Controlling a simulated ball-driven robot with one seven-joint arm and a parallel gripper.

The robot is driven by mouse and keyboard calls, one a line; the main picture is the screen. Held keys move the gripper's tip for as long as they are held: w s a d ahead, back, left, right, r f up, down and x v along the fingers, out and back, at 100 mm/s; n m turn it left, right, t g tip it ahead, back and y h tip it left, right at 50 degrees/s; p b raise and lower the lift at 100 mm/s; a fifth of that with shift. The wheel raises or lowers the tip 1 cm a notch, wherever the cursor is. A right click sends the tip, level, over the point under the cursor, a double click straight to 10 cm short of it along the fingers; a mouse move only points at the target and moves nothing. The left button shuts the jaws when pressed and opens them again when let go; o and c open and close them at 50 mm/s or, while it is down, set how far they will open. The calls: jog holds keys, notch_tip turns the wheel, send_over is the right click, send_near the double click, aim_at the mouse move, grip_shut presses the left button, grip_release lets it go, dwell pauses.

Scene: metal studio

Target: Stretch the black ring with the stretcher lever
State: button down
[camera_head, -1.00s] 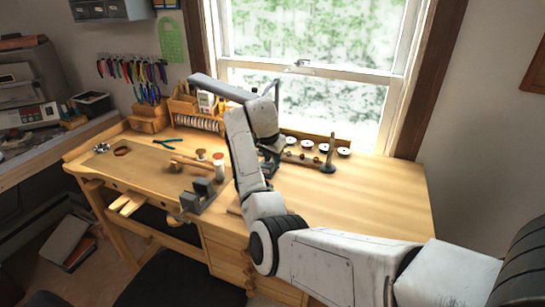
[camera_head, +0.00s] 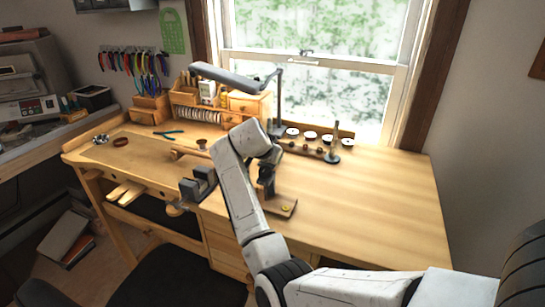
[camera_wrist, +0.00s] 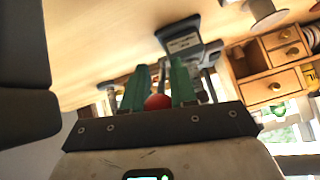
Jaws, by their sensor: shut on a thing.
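My gripper (camera_wrist: 160,78) has two green fingers, one on each side of a round red knob (camera_wrist: 157,103) in the wrist view, and is shut on it. The knob looks like the end of the stretcher lever; its shaft is mostly hidden. I cannot make out the black ring in either view.
A grey metal block (camera_head: 198,185) stands left of my arm near the bench's front edge. A lamp (camera_head: 227,76), small drawers (camera_head: 248,103) and a wooden rack with a dark cone-shaped stand (camera_head: 333,150) are at the back. The right of the bench (camera_head: 370,205) is clear.

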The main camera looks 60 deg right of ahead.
jog(key=shift+a+f, duration=0.15)
jog(key=shift+f, duration=0.25)
jog(key=c, duration=1.2)
grip_release()
jog(key=shift+r, duration=0.1)
jog(key=shift+r, duration=0.1)
jog(key=shift+a+r, duration=0.2)
jog(key=b+v, duration=0.1)
jog(key=v, duration=0.9)
jog(key=shift+c, duration=0.4)
